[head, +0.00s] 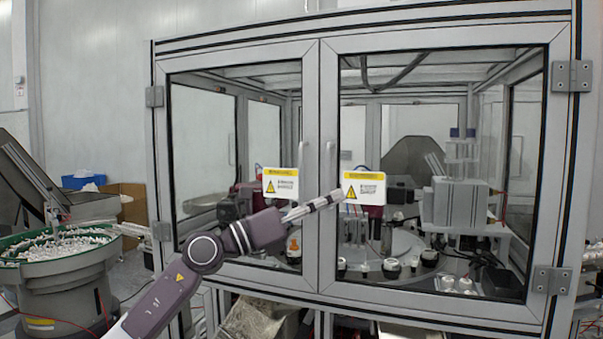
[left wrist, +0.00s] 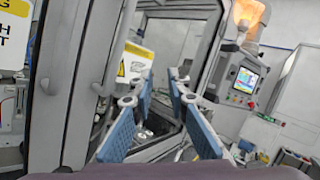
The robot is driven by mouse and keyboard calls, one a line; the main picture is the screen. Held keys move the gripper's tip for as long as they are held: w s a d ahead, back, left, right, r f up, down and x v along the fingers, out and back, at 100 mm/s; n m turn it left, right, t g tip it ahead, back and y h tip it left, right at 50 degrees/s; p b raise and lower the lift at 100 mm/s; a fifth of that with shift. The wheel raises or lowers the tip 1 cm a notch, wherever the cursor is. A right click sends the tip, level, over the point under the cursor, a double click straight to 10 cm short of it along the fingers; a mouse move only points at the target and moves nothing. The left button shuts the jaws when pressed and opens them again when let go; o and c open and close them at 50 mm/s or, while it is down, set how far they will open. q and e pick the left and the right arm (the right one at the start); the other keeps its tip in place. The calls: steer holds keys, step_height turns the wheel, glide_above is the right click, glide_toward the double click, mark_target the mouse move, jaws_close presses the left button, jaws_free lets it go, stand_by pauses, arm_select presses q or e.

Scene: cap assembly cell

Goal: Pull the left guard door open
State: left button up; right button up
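The left guard door (head: 311,95) is a grey-framed glass panel on the front of the machine enclosure, and it looks shut. Its slim upright handle (head: 301,156) is by its right edge. My left gripper (head: 337,197) reaches across the lower part of this door, its tips in front of the right door's left edge, below both handles. In the left wrist view the two blue-padded fingers (left wrist: 160,76) stand apart, with nothing seen held between them. I cannot tell whether they touch the door. My right gripper is in neither view.
The right guard door (head: 440,45) looks shut; its handle (head: 329,160) stands beside the left one. A green-rimmed bowl feeder (head: 62,262) stands at the left. A control screen (left wrist: 246,80) shows in the left wrist view. Caps and machine parts sit behind the glass.

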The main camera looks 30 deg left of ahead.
arm_select(q)
steer(key=s+a+r+m+g+y, duration=0.1)
steer(key=a+r+y, duration=0.15)
steer(key=a, duration=0.35)
steer(key=s+a+r+m+y, duration=0.1)
steer(key=s+a+r+y, duration=0.15)
steer(key=a, duration=0.35)
steer(key=p, duration=0.4)
glide_above(301, 201)
steer(key=shift+w+a+f, duration=0.15)
steer(key=shift+a+f, duration=0.05)
steer(key=shift+f, duration=0.15)
steer(key=shift+w+f, duration=0.1)
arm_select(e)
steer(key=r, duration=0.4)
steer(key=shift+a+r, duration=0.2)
arm_select(q)
steer(key=shift+c, duration=0.2)
jaws_close()
